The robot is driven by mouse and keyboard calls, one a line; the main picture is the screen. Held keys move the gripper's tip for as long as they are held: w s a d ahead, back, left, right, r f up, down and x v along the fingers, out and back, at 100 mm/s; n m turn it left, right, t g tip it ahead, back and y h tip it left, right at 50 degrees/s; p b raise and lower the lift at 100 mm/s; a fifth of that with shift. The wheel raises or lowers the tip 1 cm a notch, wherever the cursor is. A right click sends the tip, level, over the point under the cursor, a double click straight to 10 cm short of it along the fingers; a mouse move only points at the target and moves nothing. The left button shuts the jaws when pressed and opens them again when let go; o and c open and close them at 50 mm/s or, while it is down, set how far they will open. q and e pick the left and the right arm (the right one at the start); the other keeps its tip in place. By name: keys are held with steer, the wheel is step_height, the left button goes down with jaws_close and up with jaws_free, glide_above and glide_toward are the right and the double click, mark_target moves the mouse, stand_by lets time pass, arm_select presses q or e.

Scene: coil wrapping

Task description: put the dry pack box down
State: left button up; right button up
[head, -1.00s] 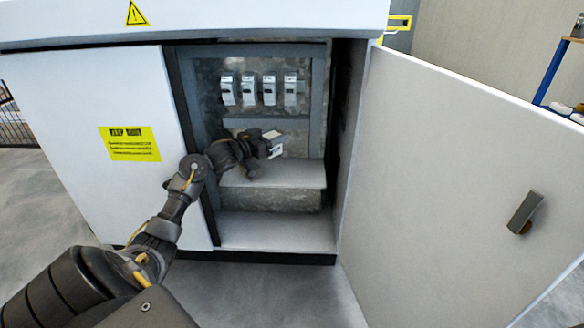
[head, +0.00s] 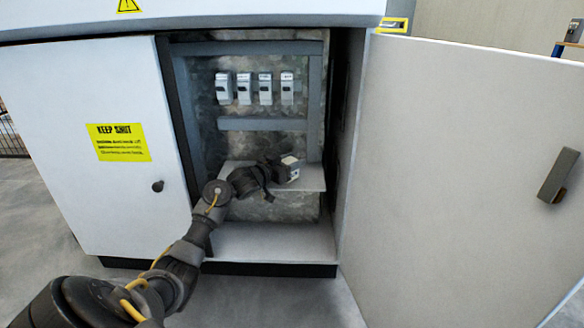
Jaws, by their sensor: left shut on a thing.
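The dry pack box (head: 290,168) is a small whitish box with a darker side. My left gripper (head: 276,174) is shut on it inside the open cabinet. The box is at the height of the upper grey shelf (head: 314,178), near its middle. I cannot tell whether the box touches the shelf. The gripper's fingers are dark and partly hidden behind the wrist. My right gripper is not in view.
The cabinet's left door (head: 110,180) is shut, with a yellow "keep shut" sign. The right door (head: 450,190) stands wide open. Several breaker switches (head: 264,89) sit on the back panel above. The lower shelf (head: 270,242) is bare.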

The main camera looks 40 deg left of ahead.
arm_select(q)
steer(key=shift+r, duration=0.15)
steer(key=o, duration=1)
steer(key=shift+f, duration=0.2)
steer(key=shift+r, duration=0.1)
